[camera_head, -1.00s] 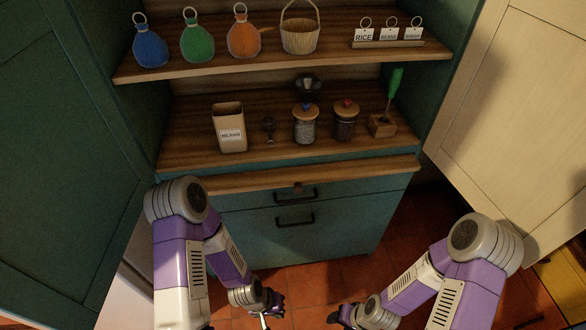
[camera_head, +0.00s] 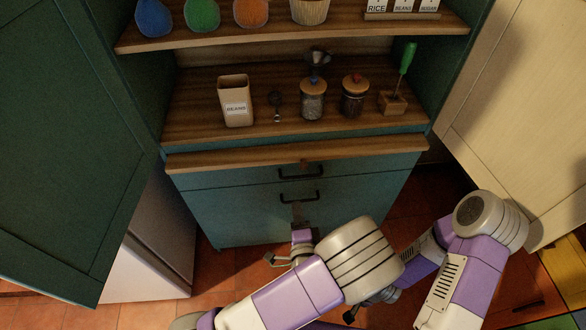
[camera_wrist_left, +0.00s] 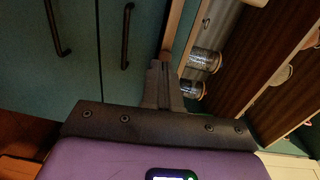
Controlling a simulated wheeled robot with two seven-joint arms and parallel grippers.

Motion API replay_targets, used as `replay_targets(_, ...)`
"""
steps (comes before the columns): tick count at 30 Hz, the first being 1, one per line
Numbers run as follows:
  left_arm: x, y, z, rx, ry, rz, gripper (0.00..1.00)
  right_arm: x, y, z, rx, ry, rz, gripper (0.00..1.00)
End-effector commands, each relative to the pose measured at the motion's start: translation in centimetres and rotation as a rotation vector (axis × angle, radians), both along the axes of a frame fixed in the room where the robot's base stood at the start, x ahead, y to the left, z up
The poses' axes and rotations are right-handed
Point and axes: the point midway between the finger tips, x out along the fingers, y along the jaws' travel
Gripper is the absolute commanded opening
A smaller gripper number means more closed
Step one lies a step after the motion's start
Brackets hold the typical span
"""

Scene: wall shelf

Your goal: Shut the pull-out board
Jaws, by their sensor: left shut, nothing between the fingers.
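The pull-out board (camera_head: 235,158) is a wooden slab under the cabinet's main shelf, with a small dark knob at its front middle. It juts a little past the drawer fronts. In the left wrist view the board is a narrow wooden strip (camera_wrist_left: 174,28). My left gripper (camera_head: 298,212) is shut and empty, low in front of the drawers, pointing up toward the board. In the left wrist view its fingertips (camera_wrist_left: 160,66) are close to the strip; I cannot tell whether they touch. My right gripper (camera_head: 354,310) is low and mostly hidden by arm links.
Two teal drawers with dark handles (camera_head: 300,197) sit below the board. Open doors (camera_head: 65,150) flank both sides.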

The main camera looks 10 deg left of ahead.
Motion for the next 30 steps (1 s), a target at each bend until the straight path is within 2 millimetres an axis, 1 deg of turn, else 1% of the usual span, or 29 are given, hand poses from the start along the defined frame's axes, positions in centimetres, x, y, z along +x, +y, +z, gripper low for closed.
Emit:
replay_targets(1, -0.1, -0.3, 0.7, 0.028, -0.024, -0.006, 0.0, 0.0, 0.0, 0.0, 0.0, 0.0, 0.0, 0.53)
replay_targets(3, 0.1, -0.3, 1.2, 0.05, -0.04, -0.005, 0.0, 0.0, 0.0, -0.1, 0.0, 0.0, 0.0, 0.53)
replay_targets(5, 0.4, -0.2, 1.3, 0.055, -0.046, -0.004, 0.0, 0.0, 0.0, -0.2, 0.0, 0.0, 0.0, 0.53)
replay_targets(7, 1.2, 0.1, 1.3, 0.054, -0.045, -0.002, 0.0, 0.0, 0.0, -0.3, 0.0, 0.0, 0.0, 0.53)
replay_targets(11, 3.5, 0.8, 1.2, 0.051, -0.046, -0.001, 0.0, 0.0, 0.0, -0.8, 0.0, 0.0, 0.0, 0.53)
replay_targets(15, 6.4, 1.8, 1.1, 0.05, -0.046, -0.001, 0.0, 0.0, 0.0, -1.4, 0.0, 0.0, 0.0, 0.53)
replay_targets(21, 10.2, 3.0, 1.1, 0.05, -0.046, -0.004, 0.0, 0.0, 0.0, -2.3, 0.0, 0.0, 0.0, 0.53)
replay_targets(24, 11.6, 3.5, 1.2, 0.052, -0.045, -0.004, 0.0, 0.0, 0.0, -2.7, 0.0, 0.0, 0.0, 0.53)
replay_targets(27, 12.5, 3.7, 1.2, 0.051, -0.042, -0.005, 0.0, 0.0, 0.0, -2.9, 0.0, 0.0, 0.0, 0.53)
replay_targets(30, 13.0, 3.9, 1.2, 0.053, -0.042, -0.006, 0.0, 0.0, 0.0, -3.0, 0.0, 0.0, 0.0, 0.53)
